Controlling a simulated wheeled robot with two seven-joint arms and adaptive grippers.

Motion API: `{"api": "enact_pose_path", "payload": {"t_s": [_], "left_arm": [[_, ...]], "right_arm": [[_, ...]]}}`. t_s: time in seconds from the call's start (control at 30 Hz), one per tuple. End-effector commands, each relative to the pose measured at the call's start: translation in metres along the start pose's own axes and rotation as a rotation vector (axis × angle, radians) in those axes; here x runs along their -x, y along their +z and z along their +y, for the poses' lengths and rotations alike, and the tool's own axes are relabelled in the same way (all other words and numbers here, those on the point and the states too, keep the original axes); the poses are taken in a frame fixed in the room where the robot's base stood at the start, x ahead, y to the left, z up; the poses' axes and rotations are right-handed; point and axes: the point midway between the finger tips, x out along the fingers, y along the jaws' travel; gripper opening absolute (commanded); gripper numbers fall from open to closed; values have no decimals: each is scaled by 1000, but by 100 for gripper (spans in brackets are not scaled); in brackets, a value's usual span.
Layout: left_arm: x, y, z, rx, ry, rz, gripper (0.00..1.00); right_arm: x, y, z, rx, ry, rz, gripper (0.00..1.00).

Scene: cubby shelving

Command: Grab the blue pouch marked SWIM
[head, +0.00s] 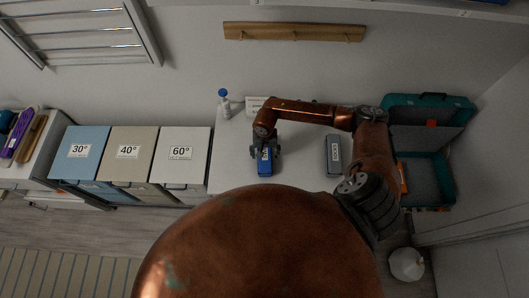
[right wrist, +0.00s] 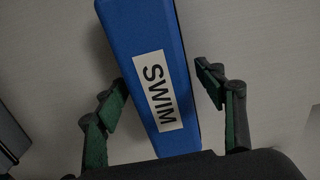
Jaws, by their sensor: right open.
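The blue pouch (head: 265,168) lies on the pale surface in the middle of the head view, partly covered by my right gripper (head: 265,152). In the right wrist view the blue pouch (right wrist: 150,50) carries a white label reading SWIM. My right gripper (right wrist: 165,110) is open there, with one green-padded finger on each side of the pouch's near end. A gap shows on the right side; on the left the finger lies close to the pouch, and I cannot tell whether it touches. My left gripper is not in view.
A grey pouch (head: 334,155) lies to the right on the same surface. An open teal case (head: 428,104) stands farther right. Bins marked 30° (head: 82,150), 40° (head: 127,152) and 60° (head: 180,153) stand left. A blue-topped bottle (head: 225,106) stands at the back.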

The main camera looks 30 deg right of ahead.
Motion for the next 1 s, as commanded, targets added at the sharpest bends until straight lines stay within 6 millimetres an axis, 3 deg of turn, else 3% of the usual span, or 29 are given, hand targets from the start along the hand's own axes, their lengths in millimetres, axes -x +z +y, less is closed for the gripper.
{"api": "enact_pose_path", "payload": {"t_s": [0.13, 0.4, 1.0], "left_arm": [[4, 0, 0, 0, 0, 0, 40], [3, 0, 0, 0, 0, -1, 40], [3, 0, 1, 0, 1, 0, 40]], "right_arm": [[-13, 0, -2, 0, -2, -1, 64], [-15, -1, -2, 3, -2, 1, 62], [-15, -1, -3, 4, -2, 1, 21]]}}
